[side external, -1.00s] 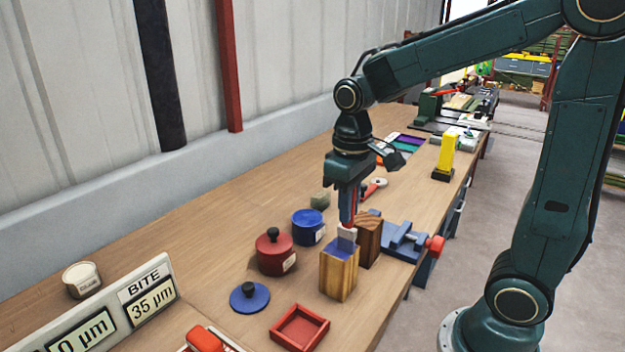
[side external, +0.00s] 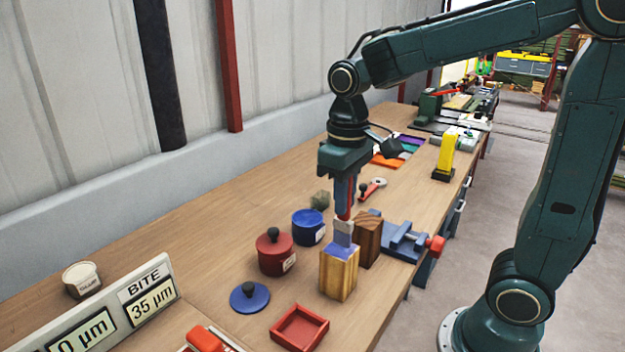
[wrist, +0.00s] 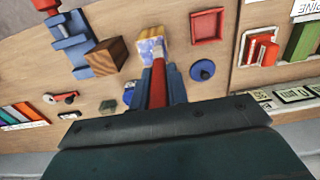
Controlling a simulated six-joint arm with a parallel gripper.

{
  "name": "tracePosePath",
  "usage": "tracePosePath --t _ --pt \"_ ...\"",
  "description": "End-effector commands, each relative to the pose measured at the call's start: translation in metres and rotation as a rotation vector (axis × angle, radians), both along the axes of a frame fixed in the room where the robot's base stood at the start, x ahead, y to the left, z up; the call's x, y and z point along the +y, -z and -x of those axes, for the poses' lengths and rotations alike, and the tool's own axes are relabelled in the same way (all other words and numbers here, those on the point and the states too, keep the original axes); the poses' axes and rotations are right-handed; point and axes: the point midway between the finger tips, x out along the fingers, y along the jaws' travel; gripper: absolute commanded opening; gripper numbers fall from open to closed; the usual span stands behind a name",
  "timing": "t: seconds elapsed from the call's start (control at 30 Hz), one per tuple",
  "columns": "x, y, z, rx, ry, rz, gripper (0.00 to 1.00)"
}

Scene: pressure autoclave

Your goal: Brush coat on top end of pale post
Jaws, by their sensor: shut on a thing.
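The pale post (side external: 338,280) is a light wooden block standing upright on the bench. Its top end carries blue coat; in the wrist view the top (wrist: 151,47) looks patchy, blue with paler areas. My gripper (side external: 345,204) is shut on a brush (side external: 343,228) with a red handle and a grey-white head, held pointing down. The brush head is at the post's top, on its far side; I cannot tell whether it touches. In the wrist view the red handle (wrist: 158,82) lies between the fingers and hides part of the top. The blue pot (side external: 308,228) stands open behind left.
A dark wooden block (side external: 368,240) stands close right of the post, beside a blue vise (side external: 405,240). A red lidded pot (side external: 275,255), a blue lid (side external: 249,297) and a red tray (side external: 300,327) lie left and in front. Bench behind the pots is mostly clear.

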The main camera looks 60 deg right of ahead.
Motion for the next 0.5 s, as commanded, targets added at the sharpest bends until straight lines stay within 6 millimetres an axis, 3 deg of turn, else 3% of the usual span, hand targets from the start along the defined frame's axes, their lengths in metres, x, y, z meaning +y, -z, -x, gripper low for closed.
tracePosePath --t 0.5 --pt "0.0 -0.046 0.0 -0.003 0.0 0.0 0.0"
